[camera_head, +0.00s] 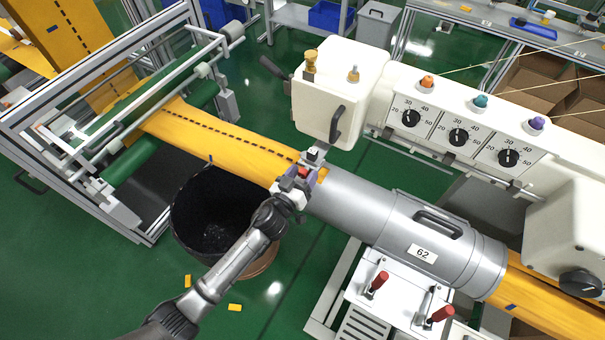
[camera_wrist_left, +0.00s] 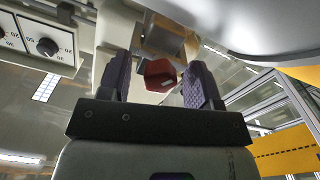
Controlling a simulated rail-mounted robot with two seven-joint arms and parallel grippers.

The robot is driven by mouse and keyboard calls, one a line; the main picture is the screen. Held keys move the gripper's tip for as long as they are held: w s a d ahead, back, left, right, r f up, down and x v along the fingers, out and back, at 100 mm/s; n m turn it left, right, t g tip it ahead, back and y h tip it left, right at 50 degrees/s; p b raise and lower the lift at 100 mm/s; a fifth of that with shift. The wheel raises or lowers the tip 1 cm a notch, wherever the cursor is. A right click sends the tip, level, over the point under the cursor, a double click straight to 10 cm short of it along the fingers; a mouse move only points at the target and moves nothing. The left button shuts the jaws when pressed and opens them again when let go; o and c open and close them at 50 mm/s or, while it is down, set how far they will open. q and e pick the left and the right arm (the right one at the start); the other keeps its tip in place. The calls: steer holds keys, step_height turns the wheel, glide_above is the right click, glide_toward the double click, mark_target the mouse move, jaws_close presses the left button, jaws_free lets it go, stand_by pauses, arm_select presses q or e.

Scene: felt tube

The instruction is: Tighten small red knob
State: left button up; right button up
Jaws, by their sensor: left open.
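The small red knob (camera_head: 303,172) is at the left end of the grey metal tube (camera_head: 350,197), near where the yellow felt enters. In the left wrist view the red knob (camera_wrist_left: 160,76) shows between the two purple finger pads, with a gap on each side. My left gripper (camera_head: 306,178) is open at the knob; it also shows in the left wrist view (camera_wrist_left: 158,82). In the head view the gripper partly covers the knob. How deep the knob sits between the fingers I cannot tell. My right gripper is not in view.
Yellow felt (camera_head: 215,142) runs from the roller frame (camera_head: 80,100) into the tube. A black bin (camera_head: 215,212) stands below it. A white machine head (camera_head: 335,90) and a dial panel (camera_head: 465,130) are behind the tube. Red-handled clamps (camera_head: 378,282) stand in front.

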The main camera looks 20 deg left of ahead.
arm_select(q)
steer(key=shift+c, duration=0.3)
steer(key=c, duration=0.9)
steer(key=shift+o, duration=0.2)
